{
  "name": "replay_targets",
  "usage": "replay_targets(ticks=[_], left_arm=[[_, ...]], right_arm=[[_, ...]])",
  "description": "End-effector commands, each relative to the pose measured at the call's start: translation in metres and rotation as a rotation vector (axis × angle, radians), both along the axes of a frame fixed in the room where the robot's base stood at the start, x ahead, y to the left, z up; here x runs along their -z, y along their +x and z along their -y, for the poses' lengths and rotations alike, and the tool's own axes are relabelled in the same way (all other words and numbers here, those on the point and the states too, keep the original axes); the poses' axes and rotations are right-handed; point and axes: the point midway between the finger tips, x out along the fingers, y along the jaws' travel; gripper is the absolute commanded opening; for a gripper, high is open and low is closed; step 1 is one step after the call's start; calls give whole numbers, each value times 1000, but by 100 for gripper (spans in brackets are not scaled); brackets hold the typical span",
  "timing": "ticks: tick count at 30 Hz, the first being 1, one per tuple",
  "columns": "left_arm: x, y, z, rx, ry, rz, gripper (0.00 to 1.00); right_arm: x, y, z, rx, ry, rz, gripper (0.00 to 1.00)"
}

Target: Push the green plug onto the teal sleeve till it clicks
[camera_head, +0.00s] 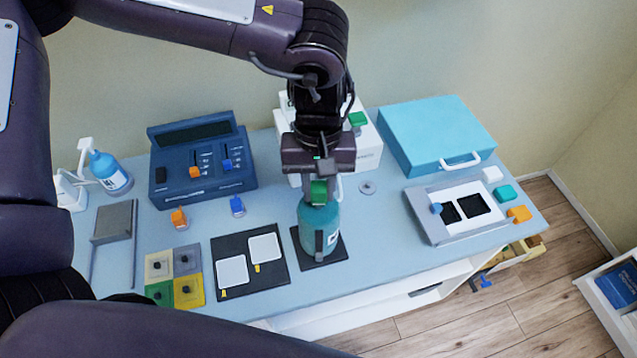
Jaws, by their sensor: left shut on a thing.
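The green plug (319,193) is between the fingers of my left gripper (320,178), which is shut on it and points down. The teal sleeve (311,222) stands upright on a dark square pad (334,254), directly under the plug. The plug appears at the top of the sleeve; I cannot tell whether it touches or is seated. A grey upright part shows on the sleeve's front. The gripper hides part of the plug. My right gripper is not in view.
A blue device (205,180) and a blue spray bottle (110,172) stand left. A white box (368,150) with a green piece is behind the gripper. A teal case (435,128) and a grey tray (428,222) are right. Loose orange and blue plugs lie left.

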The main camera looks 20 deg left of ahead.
Motion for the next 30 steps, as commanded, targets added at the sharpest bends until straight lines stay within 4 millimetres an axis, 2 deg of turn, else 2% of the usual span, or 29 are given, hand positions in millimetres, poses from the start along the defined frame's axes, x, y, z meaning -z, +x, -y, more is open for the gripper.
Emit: replay_targets(ticks=[30], left_arm=[[10, 0, 0, 0, 0, 0, 12]], right_arm=[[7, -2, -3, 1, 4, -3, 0]])
